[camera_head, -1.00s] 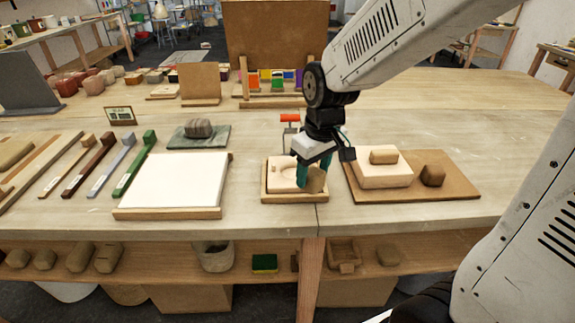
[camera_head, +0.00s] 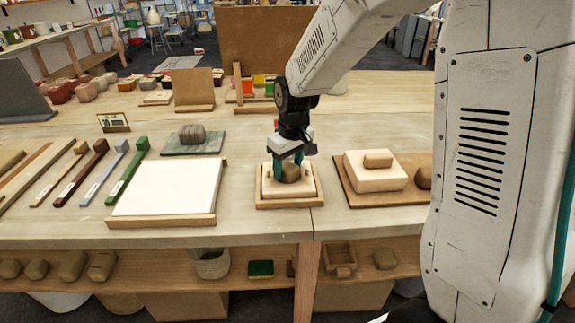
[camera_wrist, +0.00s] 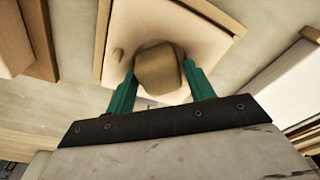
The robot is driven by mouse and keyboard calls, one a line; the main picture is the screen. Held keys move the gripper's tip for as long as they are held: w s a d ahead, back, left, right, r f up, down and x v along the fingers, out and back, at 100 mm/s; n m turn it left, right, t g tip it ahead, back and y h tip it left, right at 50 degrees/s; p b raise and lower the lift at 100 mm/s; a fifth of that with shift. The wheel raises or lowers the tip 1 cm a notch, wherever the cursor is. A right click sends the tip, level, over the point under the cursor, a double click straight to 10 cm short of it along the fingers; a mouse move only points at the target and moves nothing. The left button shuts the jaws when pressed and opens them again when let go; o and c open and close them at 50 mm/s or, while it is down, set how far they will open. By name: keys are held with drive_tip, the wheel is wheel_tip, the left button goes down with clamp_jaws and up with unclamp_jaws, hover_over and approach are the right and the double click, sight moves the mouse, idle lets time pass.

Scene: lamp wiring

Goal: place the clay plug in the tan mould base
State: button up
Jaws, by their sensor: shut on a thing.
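The clay plug (camera_head: 291,174), a rounded brown lump, is between the teal fingers of my gripper (camera_head: 291,170). My gripper is shut on it. It also shows in the wrist view (camera_wrist: 157,70), with one finger at each side. The tan mould base (camera_head: 271,188) is a pale block in a wooden frame. In the wrist view the mould base (camera_wrist: 195,30) lies beyond the plug, with a small round peg near its left side. The plug is over the middle of the mould and hides its hollow. I cannot tell whether the plug touches the mould.
A wooden board (camera_head: 358,198) with a pale block (camera_head: 375,172) and brown lumps lies to the right. A white slab (camera_head: 170,187) lies to the left, with several coloured tools (camera_head: 85,175) beyond it. A grey stone on a slate (camera_head: 192,140) is behind the slab.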

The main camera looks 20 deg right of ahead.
sight(291, 168)
drive_tip(key=o, duration=1.1)
drive_tip(key=shift+f, duration=0.15)
drive_tip(key=shift+o, duration=0.2)
wheel_tip(291, 168, up, 11)
drive_tip(key=s, duration=0.1)
drive_tip(key=s+d+r+m, duration=0.1)
drive_tip(key=s+r+m, duration=0.1)
drive_tip(key=s, duration=1.2)
drive_tip(key=s+d+r+m, duration=0.1)
drive_tip(key=s+d, duration=0.1)
drive_tip(key=s, duration=1.3)
drive_tip(key=shift+r+m, duration=0.35)
drive_tip(key=shift+m, duration=0.05)
